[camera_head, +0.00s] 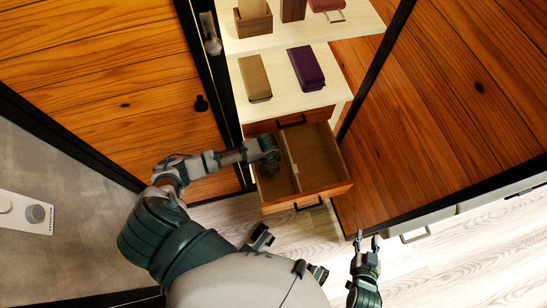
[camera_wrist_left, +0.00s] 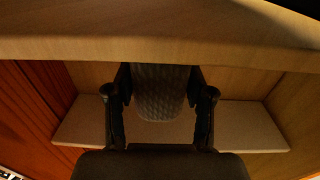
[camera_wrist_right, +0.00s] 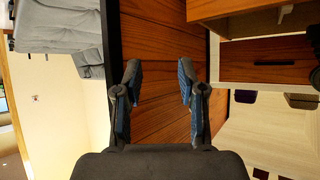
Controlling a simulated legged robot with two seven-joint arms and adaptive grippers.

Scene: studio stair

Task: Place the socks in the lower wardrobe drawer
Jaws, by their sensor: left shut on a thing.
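The lower wardrobe drawer (camera_head: 333,189) is pulled open and split by a divider into two compartments. My left gripper (camera_head: 268,158) reaches down into the left compartment. In the left wrist view, my left gripper (camera_wrist_left: 160,100) is shut on grey knitted socks (camera_wrist_left: 160,85), held between its fingers over the light drawer floor (camera_wrist_left: 240,125). Whether the socks touch the floor is unclear, and the gripper largely hides them in the head view. My right gripper (camera_head: 367,238) is away at the lower right; in the right wrist view its fingers (camera_wrist_right: 158,85) are apart and empty.
A closed drawer front (camera_head: 291,123) with a dark handle is just above the open one. Shelves above hold a tan box (camera_head: 254,78) and a purple box (camera_head: 306,68). Wooden doors stand on both sides (camera_head: 105,90) (camera_head: 440,115). Pale floor (camera_head: 470,260) is clear at lower right.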

